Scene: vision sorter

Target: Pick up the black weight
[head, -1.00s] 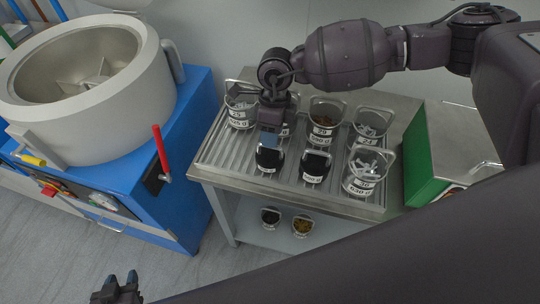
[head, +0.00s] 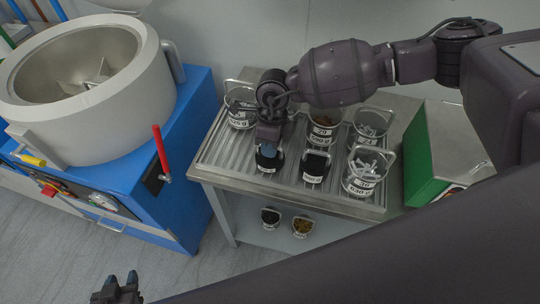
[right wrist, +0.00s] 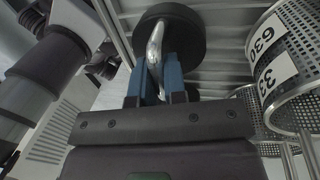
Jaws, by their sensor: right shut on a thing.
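A black weight (head: 268,162) with a pale label stands at the front left of the ribbed steel table top (head: 245,178). My right gripper (head: 268,147) is directly over it, fingers pointing down. In the right wrist view, the weight (right wrist: 188,38) is a dark round body, and its silver handle (right wrist: 155,45) lies between the blue fingers of my right gripper (right wrist: 157,75), which is shut on it. I cannot tell whether the weight is clear of the table. A second black weight (head: 315,166) stands just to its right. My left gripper (head: 121,284) is at the bottom left, open and empty.
Labelled metal baskets stand behind and right, including a near one (head: 360,183) also in the right wrist view (right wrist: 285,60). A green-sided box (head: 420,160) is at right. A blue machine (head: 185,130) with a large drum stands left. Two small containers (head: 270,217) sit on the lower shelf.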

